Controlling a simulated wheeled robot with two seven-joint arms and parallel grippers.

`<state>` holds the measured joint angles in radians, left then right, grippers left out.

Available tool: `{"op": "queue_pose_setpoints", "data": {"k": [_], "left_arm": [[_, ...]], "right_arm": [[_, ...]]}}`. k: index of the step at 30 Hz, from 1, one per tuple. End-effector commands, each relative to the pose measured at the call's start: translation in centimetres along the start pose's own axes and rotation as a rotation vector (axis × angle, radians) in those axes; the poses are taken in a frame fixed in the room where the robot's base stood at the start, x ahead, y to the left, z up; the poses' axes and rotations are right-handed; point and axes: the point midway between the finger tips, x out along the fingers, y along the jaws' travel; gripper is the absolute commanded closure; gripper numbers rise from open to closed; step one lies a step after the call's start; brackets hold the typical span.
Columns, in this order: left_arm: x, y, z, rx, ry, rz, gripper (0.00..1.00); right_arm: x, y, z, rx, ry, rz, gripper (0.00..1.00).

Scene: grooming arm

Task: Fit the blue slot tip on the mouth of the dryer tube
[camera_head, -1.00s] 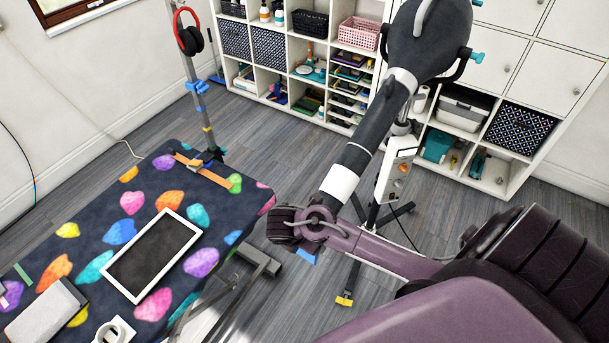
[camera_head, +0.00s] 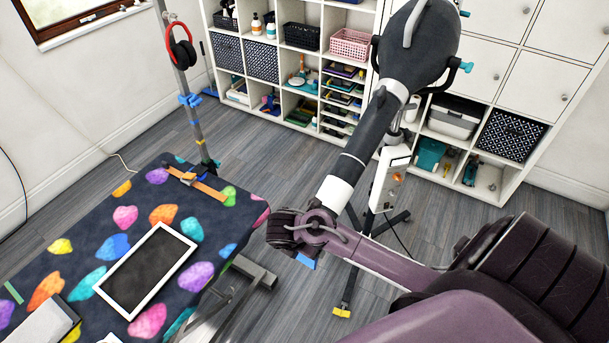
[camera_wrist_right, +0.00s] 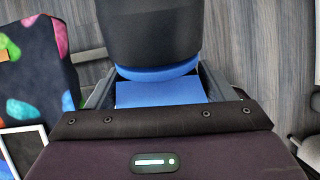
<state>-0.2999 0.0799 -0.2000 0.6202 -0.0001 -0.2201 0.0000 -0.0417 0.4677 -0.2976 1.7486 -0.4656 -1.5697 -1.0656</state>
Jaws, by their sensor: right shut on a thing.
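The dryer tube (camera_head: 368,140) is a dark hose with white bands. It slopes down from the dark dryer head to my right wrist in the head view. My right gripper (camera_wrist_right: 160,90) is shut on the blue slot tip (camera_wrist_right: 160,94), whose flat blue part lies between the fingers in the wrist view. A wide black cylinder (camera_wrist_right: 150,32) meets a blue rim just beyond it. I cannot tell whether tip and tube are fully seated. In the head view only a small blue corner of the tip (camera_head: 305,262) shows below my wrist. My left gripper is not in view.
A patterned table (camera_head: 205,255) with a white-framed tablet (camera_head: 148,270) stands at the left. A pole (camera_head: 182,85) holds red headphones. White shelves (camera_head: 395,25) line the back. The dryer stand's foot (camera_head: 342,312) is on the floor below my right arm.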

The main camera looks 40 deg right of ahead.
Motion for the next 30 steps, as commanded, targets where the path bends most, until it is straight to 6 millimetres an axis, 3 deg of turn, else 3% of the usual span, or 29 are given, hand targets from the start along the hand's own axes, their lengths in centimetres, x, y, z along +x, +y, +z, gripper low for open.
{"op": "queue_pose_setpoints", "data": {"k": [4,5,10,20,30], "left_arm": [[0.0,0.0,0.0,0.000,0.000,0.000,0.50],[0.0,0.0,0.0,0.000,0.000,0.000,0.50],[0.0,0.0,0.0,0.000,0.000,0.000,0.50],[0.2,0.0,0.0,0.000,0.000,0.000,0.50],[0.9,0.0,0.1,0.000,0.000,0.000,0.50]], "right_arm": [[-0.1,0.1,0.2,0.003,-0.002,0.001,0.47],[-0.1,0.1,0.2,0.003,-0.002,0.001,0.23],[-0.1,0.1,0.2,0.003,-0.002,0.000,0.01],[-0.7,0.1,0.0,0.002,0.001,0.002,0.00],[-6.1,0.1,0.0,0.005,0.001,0.003,0.00]]}}
